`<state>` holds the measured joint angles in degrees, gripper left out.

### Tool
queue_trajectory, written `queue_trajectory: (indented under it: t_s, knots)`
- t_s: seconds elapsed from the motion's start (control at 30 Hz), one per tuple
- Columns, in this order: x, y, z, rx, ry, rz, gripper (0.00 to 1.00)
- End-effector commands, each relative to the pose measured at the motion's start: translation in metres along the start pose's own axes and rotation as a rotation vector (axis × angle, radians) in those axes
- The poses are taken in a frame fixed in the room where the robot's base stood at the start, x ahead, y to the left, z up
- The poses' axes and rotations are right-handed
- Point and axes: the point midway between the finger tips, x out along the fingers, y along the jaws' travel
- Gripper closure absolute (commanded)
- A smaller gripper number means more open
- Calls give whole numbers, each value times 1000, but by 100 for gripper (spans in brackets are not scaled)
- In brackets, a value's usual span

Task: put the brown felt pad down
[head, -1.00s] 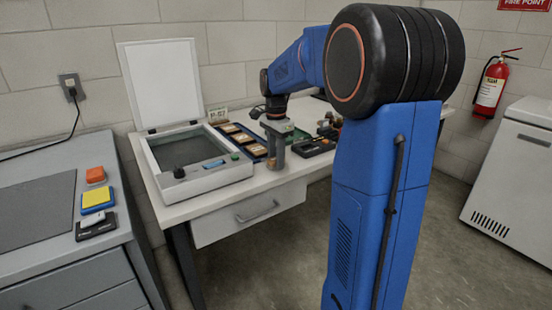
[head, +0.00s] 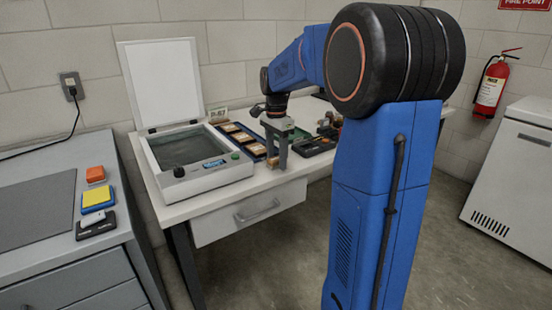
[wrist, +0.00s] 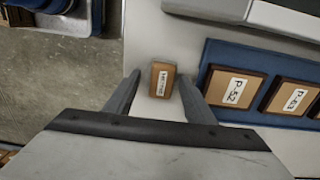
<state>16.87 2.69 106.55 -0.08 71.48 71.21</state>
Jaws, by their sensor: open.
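The brown felt pad (wrist: 162,85), a small block-like piece with a white label, shows in the wrist view against the pale table top (wrist: 142,30). My gripper (wrist: 160,77) is open, with one finger on each side of the pad. Narrow gaps seem to show between the fingers and the pad. It appears to lie on the table, but its underside is hidden. In the head view my gripper (head: 277,160) is low over the table's front part, pointing down; the pad is hard to make out there.
A blue tray (wrist: 213,55) with labelled brown tiles, P-52 and P-63, lies just right of my gripper. A light box (head: 215,178) with raised lid stands left on the table. Black trays (head: 313,148) lie right. The table's front edge is close.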

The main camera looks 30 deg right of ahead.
Motion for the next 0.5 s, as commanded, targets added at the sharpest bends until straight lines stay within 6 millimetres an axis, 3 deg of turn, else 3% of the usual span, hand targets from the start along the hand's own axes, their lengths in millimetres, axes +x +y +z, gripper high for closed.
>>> queue_trajectory:
  t_s: [0.5]
  knots:
    - [-96,-1,0,0,3,-11,51]
